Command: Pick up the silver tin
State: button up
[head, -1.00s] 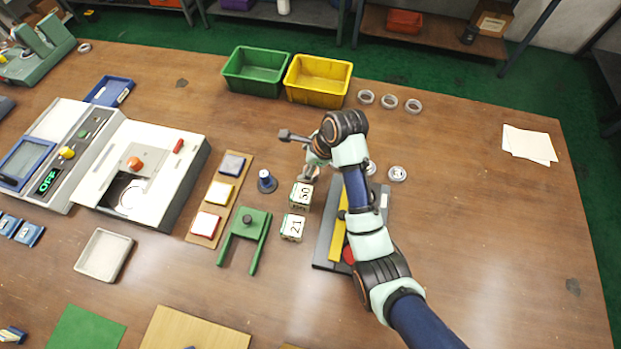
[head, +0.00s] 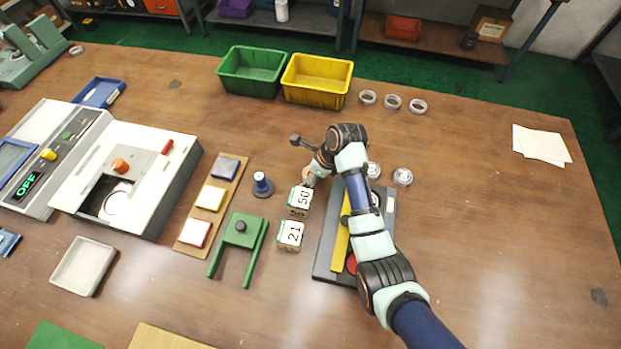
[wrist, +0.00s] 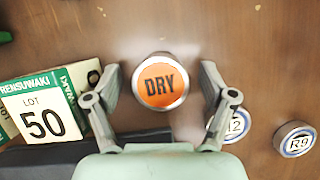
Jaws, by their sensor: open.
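The silver tin (wrist: 161,82) stands on the table with a round orange lid label reading DRY and a silver rim. In the wrist view it sits between the two fingers of my gripper (wrist: 160,76), with a gap on each side. The fingers are open and do not appear to touch it. In the head view my gripper (head: 311,178) is just beyond the box marked 50 and hides most of the tin.
The LOT 50 box (wrist: 44,118) is close beside the left finger. Labelled bearing rings (wrist: 297,139) lie to the right, one partly behind the right finger. The box marked 21 (head: 290,235) and a dark fixture with a yellow bar (head: 340,243) are nearby.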

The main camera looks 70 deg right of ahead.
jog(key=c, duration=1.3)
notch_tip(320, 180, up, 30)
jog(key=p, duration=2.2)
